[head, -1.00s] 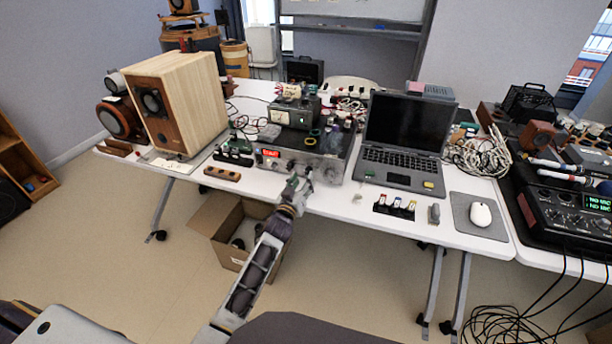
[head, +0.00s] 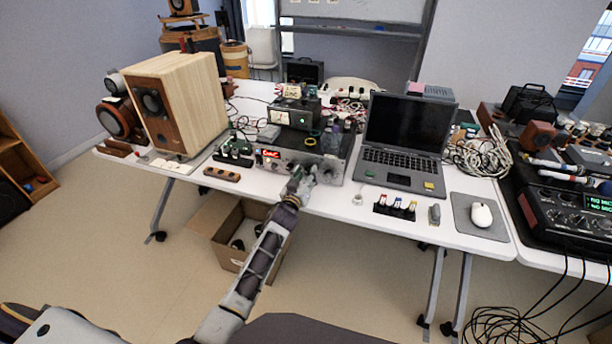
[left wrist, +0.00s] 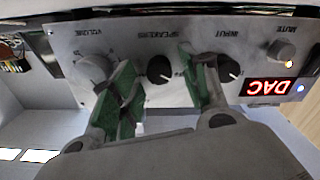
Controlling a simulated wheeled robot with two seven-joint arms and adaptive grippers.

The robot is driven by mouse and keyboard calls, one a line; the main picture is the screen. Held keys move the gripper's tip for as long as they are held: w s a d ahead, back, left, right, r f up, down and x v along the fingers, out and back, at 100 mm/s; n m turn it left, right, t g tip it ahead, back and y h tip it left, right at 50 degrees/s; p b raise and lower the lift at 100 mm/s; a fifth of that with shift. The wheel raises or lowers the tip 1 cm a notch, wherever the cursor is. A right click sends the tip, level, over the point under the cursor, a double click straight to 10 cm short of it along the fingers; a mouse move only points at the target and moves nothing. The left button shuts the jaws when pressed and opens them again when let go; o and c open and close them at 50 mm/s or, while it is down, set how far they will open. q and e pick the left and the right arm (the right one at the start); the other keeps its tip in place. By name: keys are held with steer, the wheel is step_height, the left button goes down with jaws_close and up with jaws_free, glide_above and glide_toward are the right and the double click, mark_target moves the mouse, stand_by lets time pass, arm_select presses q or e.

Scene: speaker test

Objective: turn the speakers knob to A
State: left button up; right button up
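The amplifier (head: 334,167) stands at the table's front edge in the head view, with a lit red display. In the left wrist view its front panel (left wrist: 62,42) appears upside down. The black speakers knob (left wrist: 160,68) sits under the SPEAKERS label, between the volume knob (left wrist: 93,68) and the input knob (left wrist: 229,68). My left gripper (head: 302,178) is at the panel. In the left wrist view its green-padded fingers (left wrist: 160,78) are spread apart, one on each side of the speakers knob, with visible gaps. The knob's exact setting is too small to read. My right gripper is out of view.
The red display (left wrist: 268,87) reads DAC, near the mute knob (left wrist: 283,50). A laptop (head: 400,140) is right of the amplifier. A wooden speaker (head: 178,105) is at the left. An open cardboard box (head: 225,250) lies below the table edge.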

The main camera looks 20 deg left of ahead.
arm_select(q)
jaws_close()
steer(key=shift+m, duration=0.3)
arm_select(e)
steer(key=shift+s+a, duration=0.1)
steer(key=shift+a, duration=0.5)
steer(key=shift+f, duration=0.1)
arm_select(q)
steer(key=shift+m, duration=0.8)
steer(key=shift+d+m+p, duration=0.1)
steer(key=shift+m+p, duration=0.3)
steer(key=shift+m, duration=2.4)
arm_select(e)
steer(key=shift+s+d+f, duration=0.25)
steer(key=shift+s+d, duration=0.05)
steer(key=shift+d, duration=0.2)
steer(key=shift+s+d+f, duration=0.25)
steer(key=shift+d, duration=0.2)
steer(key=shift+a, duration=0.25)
